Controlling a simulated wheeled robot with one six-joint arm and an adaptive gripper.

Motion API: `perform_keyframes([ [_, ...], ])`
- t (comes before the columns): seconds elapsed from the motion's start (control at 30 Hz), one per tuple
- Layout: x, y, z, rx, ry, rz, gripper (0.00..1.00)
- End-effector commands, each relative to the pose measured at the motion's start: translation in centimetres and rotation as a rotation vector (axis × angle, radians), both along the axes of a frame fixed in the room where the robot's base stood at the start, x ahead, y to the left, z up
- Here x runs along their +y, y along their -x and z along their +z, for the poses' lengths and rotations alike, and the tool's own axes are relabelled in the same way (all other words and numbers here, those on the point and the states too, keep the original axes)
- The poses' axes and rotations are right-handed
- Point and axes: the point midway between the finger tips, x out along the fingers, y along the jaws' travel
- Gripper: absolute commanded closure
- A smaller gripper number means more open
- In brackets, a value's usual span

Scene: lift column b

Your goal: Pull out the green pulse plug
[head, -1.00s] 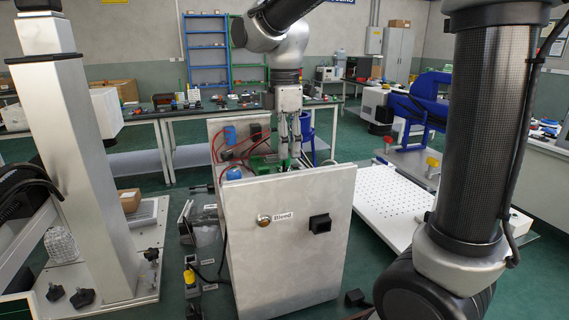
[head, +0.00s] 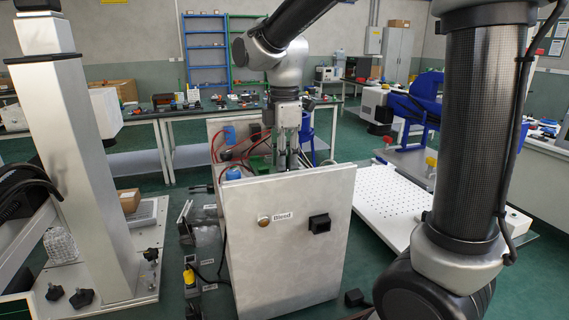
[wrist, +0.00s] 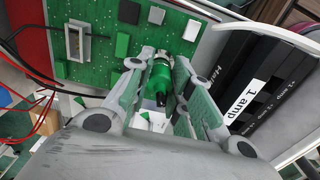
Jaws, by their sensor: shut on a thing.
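The green pulse plug (wrist: 160,80) is a green cylinder with a black end, between my gripper's fingers in the wrist view. My gripper (wrist: 160,68) is shut on it. The plug's far end meets a pale metal part near the green circuit board (wrist: 112,72); whether it is still seated there I cannot tell. In the head view my gripper (head: 287,167) points down into the open-topped grey cabinet (head: 290,235), behind its front panel. The plug cannot be made out there.
Red wires (wrist: 38,118) run along the left of the board. Black modules (wrist: 250,85) labelled "1 amp" stand close to the right of my fingers. Small blocks rise from the board. The cabinet's front panel bears a "Bleed" label (head: 283,216).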

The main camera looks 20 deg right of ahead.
Motion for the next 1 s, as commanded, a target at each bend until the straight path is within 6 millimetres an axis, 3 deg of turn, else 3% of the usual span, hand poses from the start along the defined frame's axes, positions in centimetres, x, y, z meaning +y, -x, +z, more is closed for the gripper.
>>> perform_keyframes([
  [1.0,0.0,0.0,1.3,-0.001,0.000,0.000,1.00],
])
